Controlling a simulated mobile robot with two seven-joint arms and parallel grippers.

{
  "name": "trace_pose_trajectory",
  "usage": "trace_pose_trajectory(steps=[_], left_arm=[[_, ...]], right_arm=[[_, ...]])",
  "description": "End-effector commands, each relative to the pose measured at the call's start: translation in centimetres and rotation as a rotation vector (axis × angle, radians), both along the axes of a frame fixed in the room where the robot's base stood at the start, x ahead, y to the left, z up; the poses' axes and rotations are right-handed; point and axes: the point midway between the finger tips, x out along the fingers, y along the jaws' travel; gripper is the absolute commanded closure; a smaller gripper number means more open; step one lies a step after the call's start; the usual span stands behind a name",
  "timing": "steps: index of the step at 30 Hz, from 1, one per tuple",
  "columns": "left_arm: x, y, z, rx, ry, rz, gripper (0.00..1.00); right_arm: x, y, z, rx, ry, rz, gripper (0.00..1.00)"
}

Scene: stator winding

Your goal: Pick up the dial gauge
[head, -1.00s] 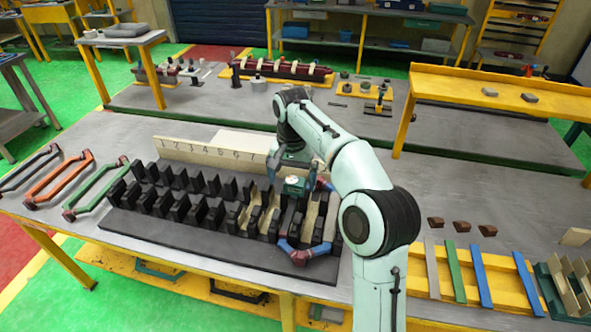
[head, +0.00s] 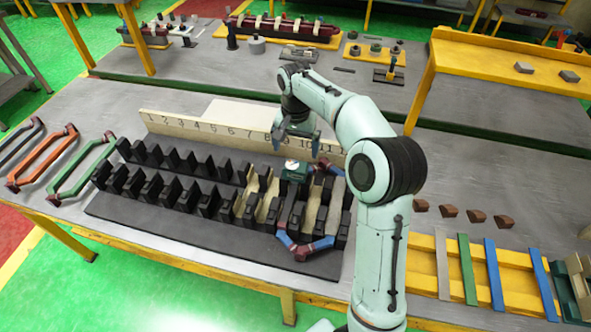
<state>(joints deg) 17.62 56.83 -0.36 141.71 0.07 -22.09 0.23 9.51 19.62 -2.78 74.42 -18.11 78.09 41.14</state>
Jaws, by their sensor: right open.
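The dial gauge (head: 294,171), a small green block with a round white dial on top, stands among the black slot teeth toward the right end of the black stator block (head: 180,231). My right gripper (head: 296,146) is open and empty just behind and above the gauge, near the numbered strip, apart from it as far as I can see. The gauge's lower part is hidden among the teeth. My left gripper is not in view.
A blue-and-red coil (head: 303,249) sits in the right-hand slots beside the gauge. A numbered cream strip (head: 235,137) stands behind the block. Loose coils, one green (head: 82,170) and one orange (head: 43,158), lie at left. Brown wedges (head: 448,211) and coloured strips (head: 467,268) lie at right.

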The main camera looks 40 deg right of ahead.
Motion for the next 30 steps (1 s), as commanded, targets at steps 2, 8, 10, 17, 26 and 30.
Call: trace_pose_trajectory(steps=[2,8,10,17,26,30], left_arm=[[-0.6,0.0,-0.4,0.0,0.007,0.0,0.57],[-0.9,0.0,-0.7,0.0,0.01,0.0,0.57],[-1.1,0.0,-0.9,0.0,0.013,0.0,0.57],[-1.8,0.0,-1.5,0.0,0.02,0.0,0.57],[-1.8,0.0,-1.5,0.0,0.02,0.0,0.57],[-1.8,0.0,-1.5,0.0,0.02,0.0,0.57]], right_arm=[[-0.1,0.0,-1.4,0.0,0.003,0.0,0.0],[-0.1,0.1,-2.6,0.0,0.0,0.0,0.0],[-0.4,0.3,-3.5,0.0,0.003,0.0,0.0],[-0.9,0.7,-6.7,0.0,0.003,-0.001,0.0],[-0.7,0.7,-7.4,0.0,-0.001,0.0,0.0],[-0.7,0.7,-7.4,0.0,-0.001,0.0,0.36]])
